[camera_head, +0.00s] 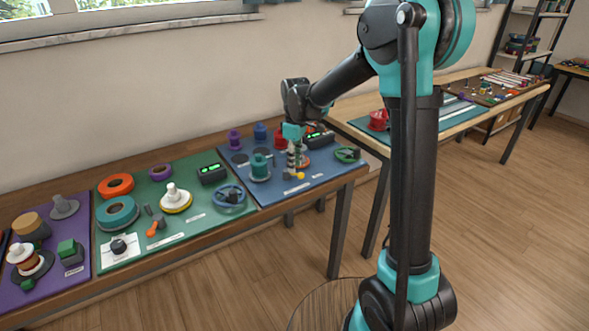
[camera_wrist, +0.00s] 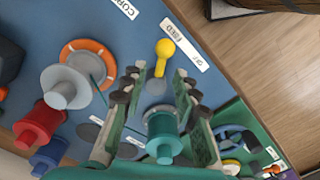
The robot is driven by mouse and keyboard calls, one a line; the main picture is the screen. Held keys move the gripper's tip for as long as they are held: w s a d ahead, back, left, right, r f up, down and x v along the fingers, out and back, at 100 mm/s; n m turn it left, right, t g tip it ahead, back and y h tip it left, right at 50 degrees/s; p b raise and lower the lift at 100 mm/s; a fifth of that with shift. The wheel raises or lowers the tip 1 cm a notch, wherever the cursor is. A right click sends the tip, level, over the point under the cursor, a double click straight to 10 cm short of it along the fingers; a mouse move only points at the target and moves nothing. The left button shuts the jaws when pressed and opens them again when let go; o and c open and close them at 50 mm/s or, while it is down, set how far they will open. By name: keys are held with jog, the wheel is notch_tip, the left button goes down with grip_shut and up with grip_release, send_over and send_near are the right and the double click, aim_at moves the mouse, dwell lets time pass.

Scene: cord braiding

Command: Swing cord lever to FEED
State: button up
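The cord lever (camera_wrist: 163,58) is yellow with a round knob, on the blue board in the wrist view. Its knob is beside a white label strip (camera_wrist: 186,43) that reads FEED and OFF; I cannot tell which position it is set to. The lever (camera_head: 297,176) also shows in the head view, just below my gripper (camera_head: 294,164). In the wrist view my gripper (camera_wrist: 158,88) is open, its fingers apart on either side of the lever's base end. Nothing is seen held between them. The knob is beyond the fingertips.
A teal spool (camera_wrist: 164,137), an orange ring with a grey spool (camera_wrist: 67,87) and a red spool (camera_wrist: 40,125) stand near on the blue board (camera_head: 325,180). A green board (camera_head: 200,213) lies left in the head view. The table edge is close to the lever.

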notch_tip(320, 180, up, 9)
jog(key=shift+w, duration=0.15)
jog(key=shift+d, duration=0.1)
jog(key=s+d+f+m+t, duration=0.2)
jog(key=s+d+f+m, duration=0.4)
jog(key=s+d, duration=0.4)
jog(key=s+d+f+m+t, duration=0.2)
jog(key=s+d+f+m, duration=0.5)
jog(key=s+d+f, duration=0.2)
jog(key=s+d, duration=0.2)
jog(key=s, duration=0.2)
jog(key=shift+s+f+t, duration=0.15)
jog(key=shift+s+t, duration=0.15)
jog(key=shift+d, duration=0.1)
